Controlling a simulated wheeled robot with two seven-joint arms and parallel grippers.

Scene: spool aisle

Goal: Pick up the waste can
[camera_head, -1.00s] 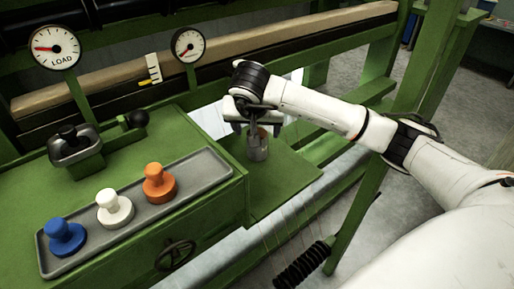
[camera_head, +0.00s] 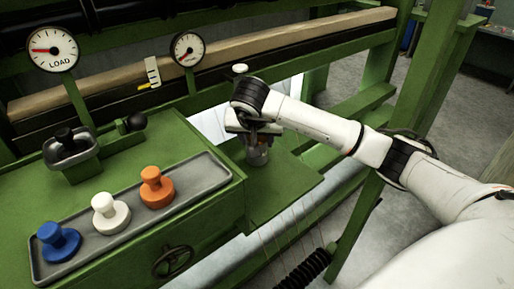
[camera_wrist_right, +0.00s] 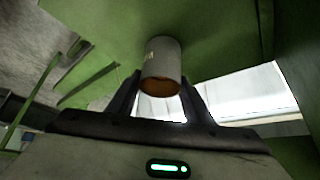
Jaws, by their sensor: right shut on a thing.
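The waste can (camera_head: 258,157) is a small grey cylinder at the green ledge, right of the cabinet. In the right wrist view the waste can (camera_wrist_right: 163,57) shows its grey side, a small pale label and a brown-orange open end facing my gripper. My right gripper (camera_head: 258,136) reaches down over the can in the head view. In the wrist view the right gripper (camera_wrist_right: 161,82) has its two dark fingers on either side of the can near its rim, shut on it. I cannot tell whether the can touches the ledge. My left gripper is not in view.
A grey tray (camera_head: 88,262) on the green cabinet holds blue (camera_head: 59,243), white (camera_head: 110,213) and orange (camera_head: 156,188) knobbed pieces. Two dial gauges (camera_head: 53,49) stand behind. A handwheel (camera_head: 173,262) sits on the cabinet front. A green post (camera_head: 366,210) stands to the right.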

